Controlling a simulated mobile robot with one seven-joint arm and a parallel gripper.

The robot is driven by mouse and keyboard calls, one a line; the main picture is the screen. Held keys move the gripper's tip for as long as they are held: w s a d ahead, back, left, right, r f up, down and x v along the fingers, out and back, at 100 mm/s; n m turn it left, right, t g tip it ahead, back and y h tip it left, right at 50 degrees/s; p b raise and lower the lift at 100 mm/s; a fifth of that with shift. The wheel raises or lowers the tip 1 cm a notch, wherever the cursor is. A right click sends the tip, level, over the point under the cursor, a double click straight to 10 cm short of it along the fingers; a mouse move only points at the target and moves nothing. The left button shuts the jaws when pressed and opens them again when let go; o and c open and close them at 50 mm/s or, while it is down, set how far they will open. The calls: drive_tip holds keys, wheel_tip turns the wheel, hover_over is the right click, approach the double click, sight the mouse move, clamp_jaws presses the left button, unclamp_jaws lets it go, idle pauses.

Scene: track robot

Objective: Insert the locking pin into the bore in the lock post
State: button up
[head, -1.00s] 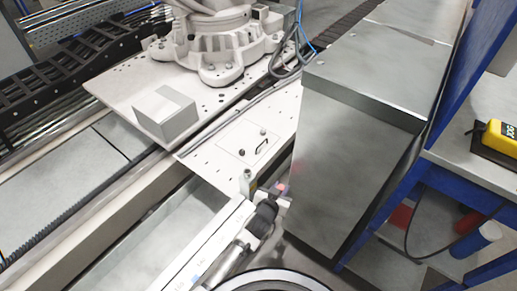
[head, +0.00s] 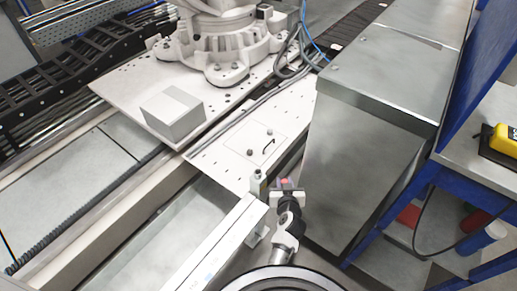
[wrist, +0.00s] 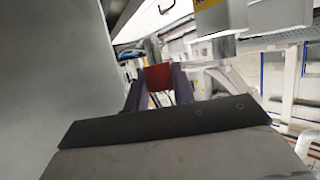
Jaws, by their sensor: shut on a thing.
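My gripper (head: 287,191) is shut on the locking pin, whose red end (head: 285,182) shows at the fingertips in the head view. In the wrist view the red pin part (wrist: 158,77) sits between the two dark fingers of my gripper (wrist: 158,84); the rest of the pin is hidden. A short grey post (head: 257,184) with a bolt-like top, which looks like the lock post, stands at the rail's end, just left of my gripper. The pin is apart from it in the head view. I cannot make out the bore.
A tall grey metal cabinet (head: 365,165) stands close to the right of my gripper. A white rail (head: 215,245) runs lower left. A white plate (head: 240,148) with a small handle lies beyond the post. A blue-framed bench (head: 470,180) is at the right.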

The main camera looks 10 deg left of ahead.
drive_tip(key=w+a+r+n+g+y+p, duration=0.1)
drive_tip(key=w+a+r+n+g+y, duration=0.2)
drive_tip(key=a+r, duration=0.7)
drive_tip(key=r+n+y, duration=0.1)
drive_tip(key=n+y, duration=0.1)
drive_tip(key=shift+n+y, duration=0.4)
drive_tip(key=shift+s+a, duration=0.1)
drive_tip(key=b, duration=0.5)
hover_over(258, 170)
drive_tip(key=s, duration=0.1)
drive_tip(key=f, duration=0.5)
drive_tip(key=shift+d+f, duration=0.2)
drive_tip(key=shift+f, duration=0.2)
drive_tip(key=shift+f+b, duration=1.45)
drive_tip(key=shift+b, duration=0.4)
drive_tip(key=shift+s+f+b, duration=0.25)
drive_tip(key=shift+f+b, duration=0.3)
drive_tip(key=shift+b, duration=0.15)
drive_tip(key=shift+r, duration=0.3)
drive_tip(key=shift+r+p, duration=0.3)
drive_tip(key=shift+p, duration=0.2)
drive_tip(key=shift+w+a+r, duration=0.1)
